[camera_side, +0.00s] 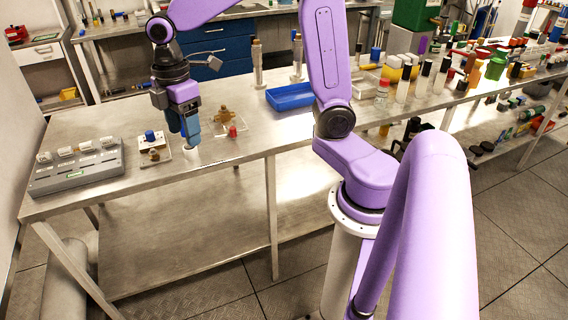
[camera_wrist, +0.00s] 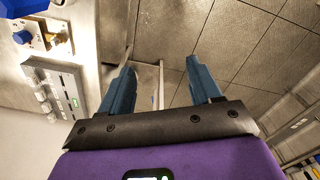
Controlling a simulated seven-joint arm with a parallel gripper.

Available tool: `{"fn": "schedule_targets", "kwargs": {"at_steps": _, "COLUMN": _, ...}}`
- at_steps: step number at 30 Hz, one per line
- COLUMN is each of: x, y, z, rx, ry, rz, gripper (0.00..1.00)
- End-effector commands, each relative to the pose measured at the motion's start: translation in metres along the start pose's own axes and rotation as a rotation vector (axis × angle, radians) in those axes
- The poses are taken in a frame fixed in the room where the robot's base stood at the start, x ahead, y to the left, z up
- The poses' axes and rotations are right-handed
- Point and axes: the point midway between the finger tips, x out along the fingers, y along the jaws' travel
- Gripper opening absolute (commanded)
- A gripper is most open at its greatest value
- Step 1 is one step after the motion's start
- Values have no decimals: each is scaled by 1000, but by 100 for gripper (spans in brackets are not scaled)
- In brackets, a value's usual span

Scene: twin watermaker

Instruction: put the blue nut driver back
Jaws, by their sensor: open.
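My gripper (camera_side: 187,138) hangs over the left part of the steel table, with blue fingers pointing down. In the wrist view its fingers (camera_wrist: 160,65) are spread and nothing is between them. I cannot clearly pick out the blue nut driver. A blue knob-like piece (camera_side: 150,135) stands on a white plate with brass fittings (camera_side: 155,158), left of the gripper; it may also show in the wrist view (camera_wrist: 22,37). A larger blue shape (camera_wrist: 24,8) is cut off at the wrist view's top left, and I cannot tell what it is.
A grey box with several white knobs (camera_side: 75,168) sits at the table's left end. A second plate with brass fittings and a red knob (camera_side: 231,131) is right of the gripper. A blue tray (camera_side: 291,97) lies farther right. Bottles crowd the right side.

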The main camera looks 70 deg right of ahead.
Motion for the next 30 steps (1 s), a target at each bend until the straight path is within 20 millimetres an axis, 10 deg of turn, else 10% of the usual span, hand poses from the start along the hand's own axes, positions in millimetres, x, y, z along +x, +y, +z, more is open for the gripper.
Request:
{"fn": "schedule_targets", "kwargs": {"at_steps": 15, "x": 22, "y": -176, "z": 49, "rx": 78, "ry": 16, "rz": -4, "gripper": 63}}
{"fn": "schedule_targets", "kwargs": {"at_steps": 30, "x": 33, "y": -211, "z": 78, "rx": 111, "ry": 20, "rz": -9, "gripper": 63}}
